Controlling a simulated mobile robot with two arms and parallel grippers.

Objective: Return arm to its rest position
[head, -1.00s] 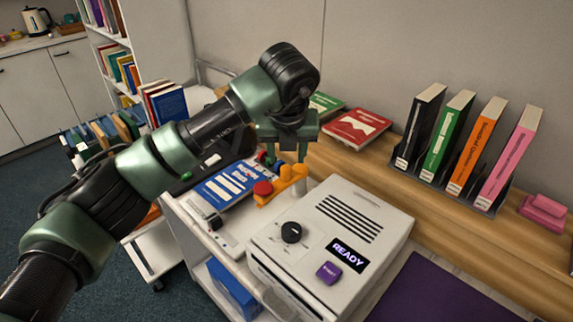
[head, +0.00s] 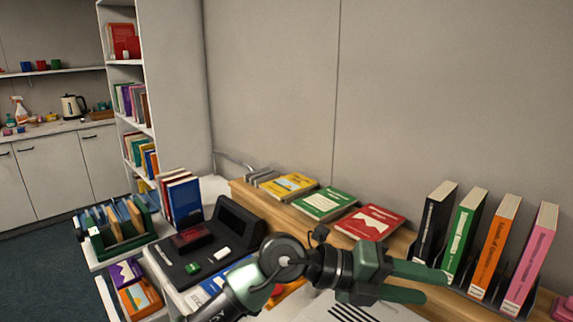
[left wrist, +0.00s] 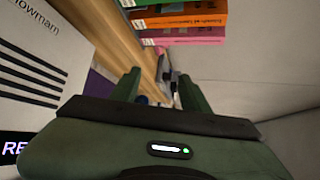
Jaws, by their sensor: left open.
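My left arm comes in from the bottom of the head view, low over the white machine (head: 345,308), which it partly hides. My left gripper (head: 432,283) points right, toward the row of upright books, with its two green fingers apart and nothing between them. In the left wrist view the open fingers (left wrist: 163,88) also show, with the wooden shelf and book spines beyond. My right gripper is not in view.
Upright black, green, orange (head: 492,245) and pink books stand at the right on a wooden counter (head: 262,200). Red (head: 370,222), green (head: 324,203) and yellow (head: 289,186) books lie flat there. A dark device (head: 205,262) and a cart with books are at left.

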